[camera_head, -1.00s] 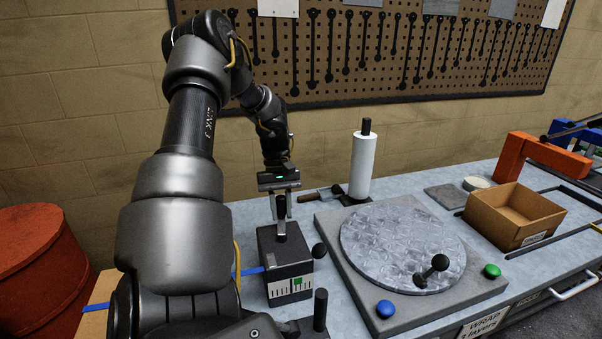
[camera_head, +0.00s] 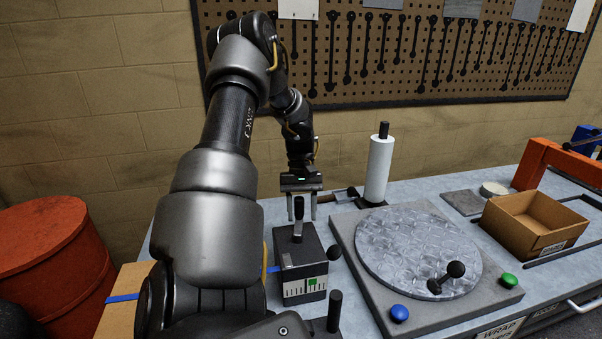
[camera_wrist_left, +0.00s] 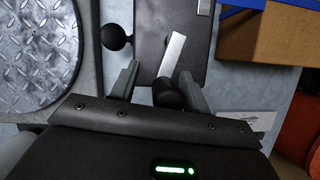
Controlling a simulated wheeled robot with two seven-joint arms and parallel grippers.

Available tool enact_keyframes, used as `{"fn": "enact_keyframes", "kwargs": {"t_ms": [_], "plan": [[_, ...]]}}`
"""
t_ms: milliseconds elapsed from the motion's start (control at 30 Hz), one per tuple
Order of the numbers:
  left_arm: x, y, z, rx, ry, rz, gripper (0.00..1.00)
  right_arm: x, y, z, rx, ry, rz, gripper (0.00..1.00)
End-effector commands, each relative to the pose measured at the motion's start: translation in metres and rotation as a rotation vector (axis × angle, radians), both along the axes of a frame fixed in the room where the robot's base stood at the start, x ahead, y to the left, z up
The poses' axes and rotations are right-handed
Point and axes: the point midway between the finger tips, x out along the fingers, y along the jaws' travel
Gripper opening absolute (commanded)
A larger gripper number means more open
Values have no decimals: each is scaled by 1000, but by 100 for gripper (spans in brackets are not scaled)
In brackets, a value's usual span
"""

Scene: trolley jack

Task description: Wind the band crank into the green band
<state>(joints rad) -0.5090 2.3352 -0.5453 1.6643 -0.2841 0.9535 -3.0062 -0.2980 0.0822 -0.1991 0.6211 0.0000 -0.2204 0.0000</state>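A dark box (camera_head: 302,262) stands on the bench, with a white scale and a green band (camera_head: 312,282) on its front. Its band crank has a black upright grip (camera_head: 298,211) on top. The wrist view shows the crank's pale metal arm (camera_wrist_left: 174,55) and the grip (camera_wrist_left: 167,93) end-on. My left gripper (camera_head: 301,207) is above the box with its fingers apart, one on each side of the grip. In the wrist view the left gripper (camera_wrist_left: 158,88) is open, and the grip lies nearer its right finger. Contact there cannot be told. My right gripper is out of view.
A black ball knob (camera_head: 334,252) sticks out at the box's right side. To the right is a round patterned turntable (camera_head: 405,245) with a black handle, and blue (camera_head: 399,313) and green buttons (camera_head: 508,280). A white roll (camera_head: 379,170) stands behind. A cardboard box (camera_head: 540,228) is further right.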

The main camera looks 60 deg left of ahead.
Motion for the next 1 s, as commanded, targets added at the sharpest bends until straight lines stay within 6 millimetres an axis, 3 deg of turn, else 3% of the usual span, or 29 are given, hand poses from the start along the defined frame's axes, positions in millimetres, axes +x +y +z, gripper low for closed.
{"fn": "enact_keyframes", "kwargs": {"t_ms": [267,700,1000], "plan": [[0,3,5,2,-2,3,47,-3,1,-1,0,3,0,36],[13,31,77,5,-2,1,47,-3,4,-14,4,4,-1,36],[16,39,100,1,0,1,47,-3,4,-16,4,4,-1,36]]}}
